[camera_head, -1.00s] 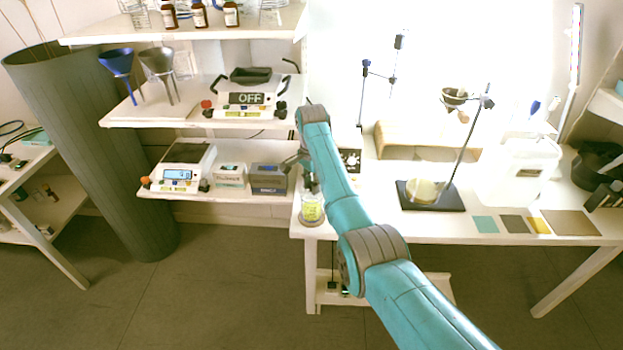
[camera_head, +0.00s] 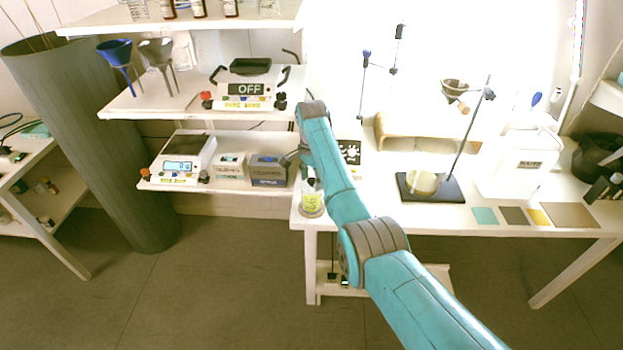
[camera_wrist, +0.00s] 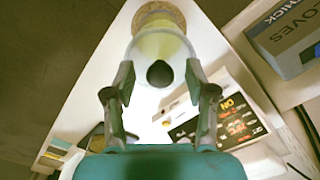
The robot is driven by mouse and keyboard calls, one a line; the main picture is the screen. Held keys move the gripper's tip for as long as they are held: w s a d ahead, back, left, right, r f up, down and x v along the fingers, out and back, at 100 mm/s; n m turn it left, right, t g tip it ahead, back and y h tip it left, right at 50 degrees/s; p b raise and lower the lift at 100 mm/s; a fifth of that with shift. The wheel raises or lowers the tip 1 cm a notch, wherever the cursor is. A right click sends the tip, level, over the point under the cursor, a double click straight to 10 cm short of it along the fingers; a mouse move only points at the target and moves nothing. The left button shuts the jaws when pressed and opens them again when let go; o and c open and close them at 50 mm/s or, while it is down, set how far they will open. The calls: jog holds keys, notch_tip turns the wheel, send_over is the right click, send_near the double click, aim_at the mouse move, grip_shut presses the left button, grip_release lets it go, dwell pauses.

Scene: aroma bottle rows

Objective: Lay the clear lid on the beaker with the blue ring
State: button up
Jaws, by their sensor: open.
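A vessel with yellow-green contents or label (camera_head: 312,205) stands at the front left corner of the white bench. In the wrist view a round, pale see-through top (camera_wrist: 160,48) with a dark knob (camera_wrist: 160,74) shows; it looks like the clear lid, over a yellowish vessel on a cork-coloured round base (camera_wrist: 158,14). My gripper (camera_wrist: 159,80) is open, its fingers apart on either side of the knob, with gaps visible. In the head view my arm partly hides the gripper. I cannot make out a blue ring on any beaker.
Left of the bench, a shelf holds a balance (camera_head: 184,160) and glove boxes (camera_head: 268,170). A device with lit orange digits (camera_wrist: 235,122) is near my gripper. A stand on a black base (camera_head: 431,188) and coloured squares (camera_head: 514,215) lie farther right.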

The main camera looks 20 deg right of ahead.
notch_tip(320, 180, up, 12)
dwell(0.6)
dwell(0.4)
